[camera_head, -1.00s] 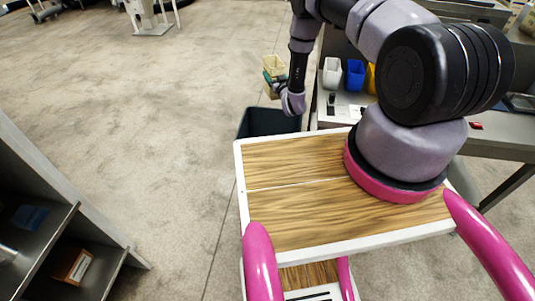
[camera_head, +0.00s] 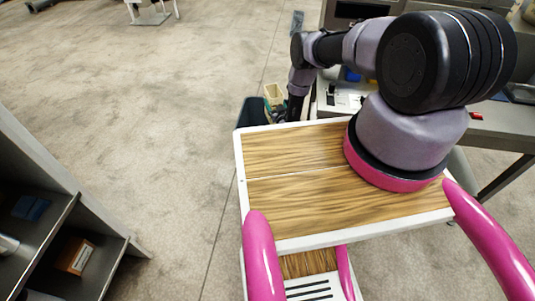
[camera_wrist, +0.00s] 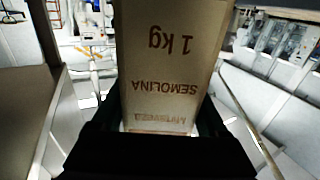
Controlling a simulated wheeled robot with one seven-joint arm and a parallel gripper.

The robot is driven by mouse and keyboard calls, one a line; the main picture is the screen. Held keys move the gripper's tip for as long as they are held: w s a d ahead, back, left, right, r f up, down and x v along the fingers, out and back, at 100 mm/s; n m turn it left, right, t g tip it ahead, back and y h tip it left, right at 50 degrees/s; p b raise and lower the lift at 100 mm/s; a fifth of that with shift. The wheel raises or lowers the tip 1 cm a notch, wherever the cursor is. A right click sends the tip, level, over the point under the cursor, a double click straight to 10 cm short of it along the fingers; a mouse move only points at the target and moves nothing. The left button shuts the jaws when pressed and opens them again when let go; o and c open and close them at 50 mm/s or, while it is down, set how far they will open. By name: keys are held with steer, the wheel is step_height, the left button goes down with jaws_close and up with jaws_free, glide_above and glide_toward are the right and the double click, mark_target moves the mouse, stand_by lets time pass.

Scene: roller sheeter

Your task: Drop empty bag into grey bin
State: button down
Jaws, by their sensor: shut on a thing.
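A tan paper bag (camera_wrist: 172,60) printed "SEMOLINA 1 kg" fills the middle of the wrist view, its print upside down. My gripper (camera_wrist: 162,112) is shut on it, with dark fingers on both sides. In the head view the bag (camera_head: 273,93) is small and pale, at the end of my lowered arm. The dark grey bin (camera_head: 250,112) stands on the floor just beyond the wooden top's far left corner. The bag overlaps the bin's right part in this view. I cannot tell how high it is above the bin, or whether they touch. The bin's inside is mostly hidden.
A grey workbench (camera_head: 490,132) stands at the right, with a blue container (camera_head: 353,76) partly behind my arm. A shelf unit (camera_head: 75,210) with a brown box (camera_head: 75,256) stands at the lower left. The floor left of the bin is clear.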

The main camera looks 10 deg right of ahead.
steer(key=shift+f, duration=0.3)
jaws_free()
step_height(320, 180, up, 10)
stand_by(0.4)
